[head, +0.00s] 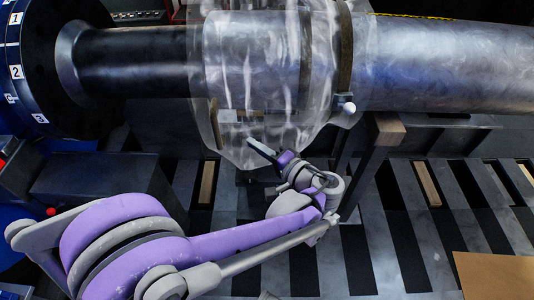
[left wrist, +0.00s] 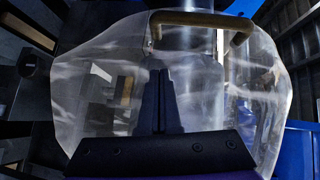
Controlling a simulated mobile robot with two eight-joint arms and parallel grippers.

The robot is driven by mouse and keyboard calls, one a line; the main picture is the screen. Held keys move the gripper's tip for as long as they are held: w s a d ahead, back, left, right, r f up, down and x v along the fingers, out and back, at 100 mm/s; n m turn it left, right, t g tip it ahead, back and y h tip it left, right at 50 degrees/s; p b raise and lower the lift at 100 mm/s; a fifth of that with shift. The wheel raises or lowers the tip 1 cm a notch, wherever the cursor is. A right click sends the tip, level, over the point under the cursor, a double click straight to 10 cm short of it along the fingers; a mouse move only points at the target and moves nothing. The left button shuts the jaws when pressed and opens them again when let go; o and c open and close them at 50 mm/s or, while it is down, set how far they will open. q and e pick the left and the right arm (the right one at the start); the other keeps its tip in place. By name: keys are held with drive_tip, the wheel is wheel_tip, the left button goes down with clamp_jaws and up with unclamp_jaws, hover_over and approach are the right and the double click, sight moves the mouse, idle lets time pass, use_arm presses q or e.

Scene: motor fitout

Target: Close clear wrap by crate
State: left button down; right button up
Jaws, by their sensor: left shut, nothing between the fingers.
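The clear wrap (head: 275,75) is a see-through sheet around the metal shaft in the head view, with its lower part hanging below the shaft. In the left wrist view the wrap (left wrist: 105,70) spreads across most of the picture as a wrinkled, bulging sheet. My left gripper (head: 263,152) is at the hanging lower part of the wrap; its dark fingers (left wrist: 160,78) are together with nothing between them. I cannot tell whether they touch the wrap. My right gripper is not in view.
The large metal shaft (head: 440,65) crosses the top, with a dark numbered flange (head: 35,75) at left. A wooden-topped post (head: 386,130) stands right of the wrap. A slatted floor (head: 375,235) lies below. A tan panel (head: 495,277) is at lower right.

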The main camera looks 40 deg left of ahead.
use_arm(q)
drive_tip(key=s+a+f, duration=0.1)
drive_tip(key=a, duration=0.5)
drive_tip(key=shift+s, duration=0.3)
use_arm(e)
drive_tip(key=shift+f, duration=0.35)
use_arm(q)
drive_tip(key=shift+f, duration=0.1)
